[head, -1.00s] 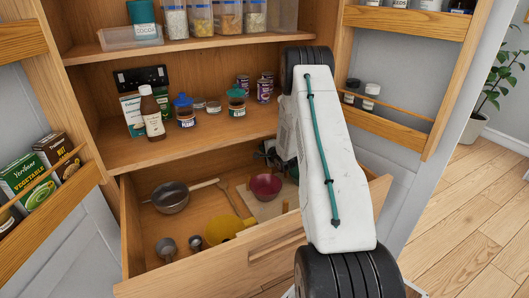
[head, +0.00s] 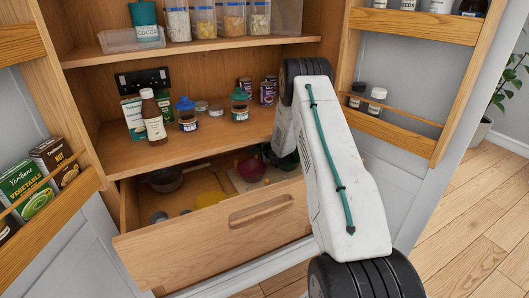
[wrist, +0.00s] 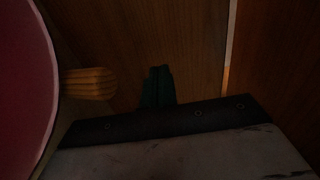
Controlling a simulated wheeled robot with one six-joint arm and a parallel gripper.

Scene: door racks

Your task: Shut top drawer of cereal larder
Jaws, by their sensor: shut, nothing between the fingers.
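The wooden drawer (head: 190,245) under the larder's lower shelf stands partly open, its front panel with a slot handle (head: 260,210) facing me. A pan, a red bowl (head: 251,170) and other kitchenware lie inside it. My arm reaches over the drawer's right side. My gripper shows in the wrist view (wrist: 157,86) as dark green fingers, shut and empty, close to a brown wooden surface. I cannot tell whether they touch it. In the head view the fingertips are hidden by my arm and the drawer. The pink-red bowl fills the left of the wrist view.
A ribbed wooden handle end (wrist: 90,83) lies just left of my fingers. Jars and bottles stand on the lower shelf (head: 185,145) above. Open larder doors with racks flank the drawer at left (head: 60,205) and right (head: 400,128).

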